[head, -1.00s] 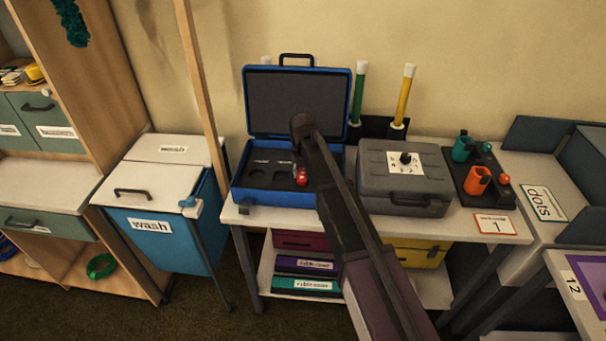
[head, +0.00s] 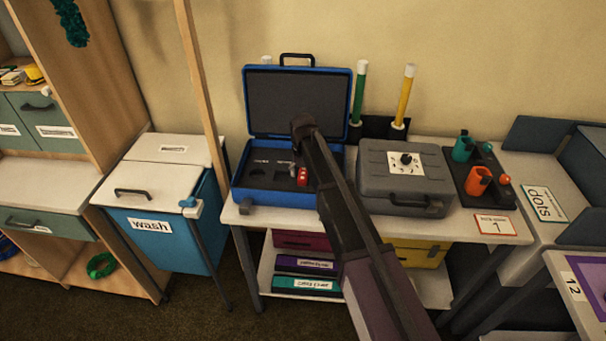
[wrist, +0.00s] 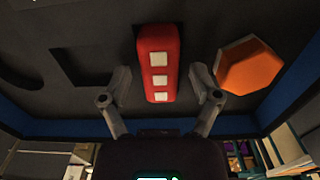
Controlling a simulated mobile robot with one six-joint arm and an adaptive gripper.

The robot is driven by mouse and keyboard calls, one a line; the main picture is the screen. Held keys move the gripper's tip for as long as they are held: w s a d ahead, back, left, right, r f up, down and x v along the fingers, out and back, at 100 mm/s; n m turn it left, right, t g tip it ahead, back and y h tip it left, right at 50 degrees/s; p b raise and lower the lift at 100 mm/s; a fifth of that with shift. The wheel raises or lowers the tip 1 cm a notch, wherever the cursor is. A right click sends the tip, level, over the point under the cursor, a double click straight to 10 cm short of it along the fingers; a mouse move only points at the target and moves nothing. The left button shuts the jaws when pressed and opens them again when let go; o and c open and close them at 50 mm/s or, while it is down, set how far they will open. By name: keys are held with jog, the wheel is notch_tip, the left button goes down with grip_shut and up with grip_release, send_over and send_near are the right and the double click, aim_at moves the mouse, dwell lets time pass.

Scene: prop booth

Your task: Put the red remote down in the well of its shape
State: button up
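The red remote (wrist: 159,62), with a column of white buttons, is at the dark insert (wrist: 100,30) of the open blue case (head: 258,198). It also shows in the head view (head: 303,177), just left of my arm. My gripper (wrist: 161,78) has one finger on each side of the remote, with a narrow gap showing at both sides, so it is open around it. I cannot tell how deep the remote sits in its well. Empty dark wells, one angular (wrist: 78,66), lie left of it. An orange hexagonal piece (wrist: 250,66) is close beside the right finger.
The case lid (head: 298,100) stands open at the back. A closed grey case (head: 405,185) is to the right, with a dark rack of orange and teal holders (head: 480,180) beyond. A blue wash bin (head: 165,235) stands left of the table. My arm hides part of the insert.

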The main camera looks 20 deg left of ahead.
aim_at(303, 173)
notch_tip(303, 173, up, 12)
jog(key=p, duration=1.2)
jog(key=shift+r, duration=0.2)
dwell(0.7)
jog(key=s+d+m, duration=0.1)
jog(key=d+m, duration=0.5)
jog(key=d, duration=0.2)
jog(key=s+d+m, duration=0.2)
jog(key=d+m, duration=0.4)
jog(key=d, duration=0.2)
jog(key=s+d+m, duration=0.1)
jog(key=d+m, duration=0.5)
jog(key=d, duration=0.2)
jog(key=shift+s, duration=0.3)
jog(key=s+d+m, duration=0.6)
jog(key=d+m, duration=0.3)
jog(key=m, duration=0.1)
jog(key=s+d+m, duration=0.6)
jog(key=d+m, duration=0.4)
jog(key=shift+s+d+m, duration=0.15)
jog(key=shift+d+m, duration=0.1)
jog(key=shift+m, duration=0.05)
